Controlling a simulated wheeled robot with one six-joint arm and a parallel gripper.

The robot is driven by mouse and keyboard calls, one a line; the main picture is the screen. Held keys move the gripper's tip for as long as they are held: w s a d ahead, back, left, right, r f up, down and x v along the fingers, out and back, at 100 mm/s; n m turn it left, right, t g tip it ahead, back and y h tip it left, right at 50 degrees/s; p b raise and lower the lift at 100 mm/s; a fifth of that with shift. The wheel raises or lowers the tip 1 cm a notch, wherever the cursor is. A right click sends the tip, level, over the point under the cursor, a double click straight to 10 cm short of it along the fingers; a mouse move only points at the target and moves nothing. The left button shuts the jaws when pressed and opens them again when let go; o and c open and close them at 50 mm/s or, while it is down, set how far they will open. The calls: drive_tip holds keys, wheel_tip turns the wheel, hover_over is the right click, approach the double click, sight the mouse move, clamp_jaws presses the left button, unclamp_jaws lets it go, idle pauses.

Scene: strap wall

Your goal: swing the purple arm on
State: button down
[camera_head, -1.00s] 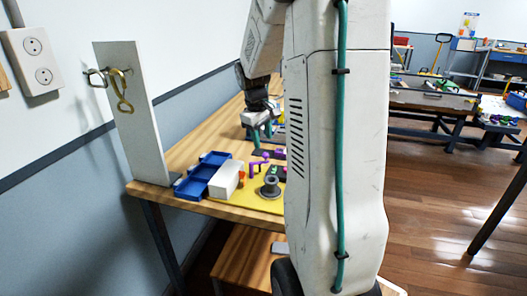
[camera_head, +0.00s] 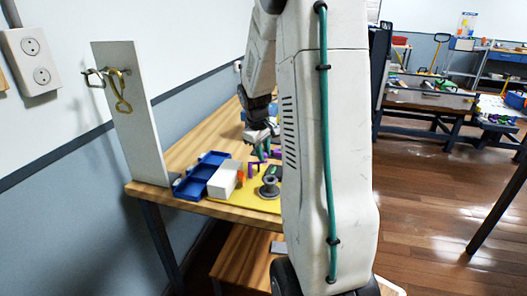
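Small purple parts stand at the yellow mat, and one purple upright piece (camera_head: 252,168) shows just left of a grey spool. Another bit of purple shows at the edge of my arm. I cannot tell which is the purple arm, as the parts are small and partly hidden. My gripper (camera_head: 263,151) points down with teal fingers just above and behind the purple parts. Its fingers overlap in the view and my own arm link covers the right side, so its opening and any contact do not show clearly.
A white box (camera_head: 223,180) and blue tray (camera_head: 196,178) stand left of the yellow mat (camera_head: 242,198). A grey spool (camera_head: 269,187) stands on the mat near the table's front edge. A tall white panel (camera_head: 131,110) with metal hooks rises at the table's left end.

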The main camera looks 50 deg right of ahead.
drive_tip(key=shift+s, duration=0.1)
drive_tip(key=shift+s+a+m+g+y, duration=0.1)
drive_tip(key=shift+s+a+m+g, duration=0.25)
drive_tip(key=shift+m, duration=1.05)
drive_tip(key=shift+s+a+m+g+y, duration=0.15)
drive_tip(key=shift+a+m, duration=0.45)
drive_tip(key=shift+m, duration=0.8)
drive_tip(key=shift+s+a+m+g+y, duration=0.1)
drive_tip(key=shift+s+a+m+g, duration=0.3)
drive_tip(key=shift+m, duration=1)
drive_tip(key=shift+w+a, duration=0.1)
drive_tip(key=shift+w, duration=0.05)
drive_tip(key=c, duration=1.3)
unclamp_jaws()
drive_tip(key=shift+o, duration=0.2)
drive_tip(key=v, duration=0.8)
